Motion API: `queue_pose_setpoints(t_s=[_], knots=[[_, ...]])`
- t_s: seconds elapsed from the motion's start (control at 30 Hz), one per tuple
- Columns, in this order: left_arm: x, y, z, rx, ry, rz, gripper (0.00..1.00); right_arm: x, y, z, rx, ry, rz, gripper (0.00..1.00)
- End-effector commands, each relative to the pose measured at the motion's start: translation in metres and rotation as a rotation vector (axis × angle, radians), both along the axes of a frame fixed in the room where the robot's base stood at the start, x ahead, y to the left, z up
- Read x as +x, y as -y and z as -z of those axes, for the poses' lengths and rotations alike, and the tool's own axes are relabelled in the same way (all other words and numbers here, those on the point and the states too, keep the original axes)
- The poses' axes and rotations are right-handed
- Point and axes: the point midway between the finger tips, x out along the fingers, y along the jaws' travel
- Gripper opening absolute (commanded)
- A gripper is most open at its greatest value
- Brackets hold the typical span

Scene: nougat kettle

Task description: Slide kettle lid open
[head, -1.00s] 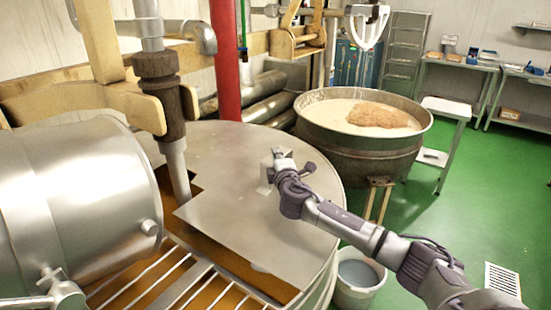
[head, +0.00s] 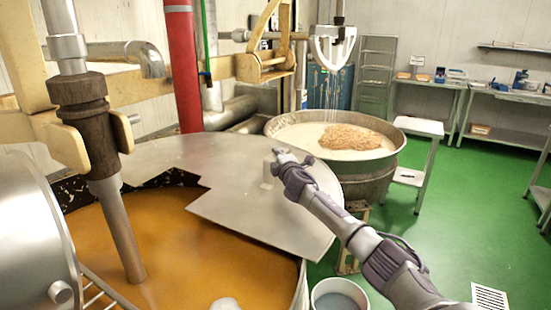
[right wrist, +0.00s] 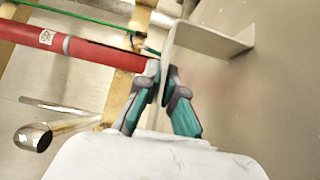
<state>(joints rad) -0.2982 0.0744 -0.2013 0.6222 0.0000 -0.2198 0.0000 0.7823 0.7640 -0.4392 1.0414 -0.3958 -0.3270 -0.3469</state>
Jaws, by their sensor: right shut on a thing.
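The kettle lid (head: 265,222) is a flat grey metal sheet with a stepped edge, lying over the right and back part of the large kettle. The kettle's front left is open and shows an orange-brown mass (head: 190,255). My right gripper (head: 279,157) is at the lid's upright handle (head: 267,177), near the lid's right side. In the right wrist view, its teal-tipped fingers (right wrist: 165,90) are shut on the angled handle plate (right wrist: 205,42), beside the broad lid surface (right wrist: 275,90).
A vertical shaft (head: 120,235) goes down into the kettle. A shiny metal drum (head: 30,245) stands at the left. Behind the lid is a second kettle (head: 365,180) with pale contents. A bucket (head: 338,295) stands on the green floor at the right front.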

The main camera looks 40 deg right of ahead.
Motion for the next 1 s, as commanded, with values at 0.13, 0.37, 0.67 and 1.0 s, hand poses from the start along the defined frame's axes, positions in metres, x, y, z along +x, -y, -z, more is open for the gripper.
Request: queue_pose_setpoints(t_s=[0.13,0.37,0.67,1.0], knots=[[-0.0001,-0.0005,0.0001,0.001,0.0,0.0,0.4,0.0,0.0013,0.001,0.002,-0.001,0.003,0.0],[-0.0007,-0.0053,0.0002,0.007,-0.002,0.002,0.4,0.0001,0.0005,0.0025,0.002,-0.003,0.001,0.0],[-0.0019,-0.0073,0.0003,0.009,-0.003,0.001,0.4,0.0003,-0.0003,0.0029,0.002,-0.004,-0.001,0.31],[-0.0052,-0.0061,0.0006,0.008,-0.008,-0.002,0.4,-0.0025,-0.0015,0.0026,0.0,-0.003,-0.002,0.31]])
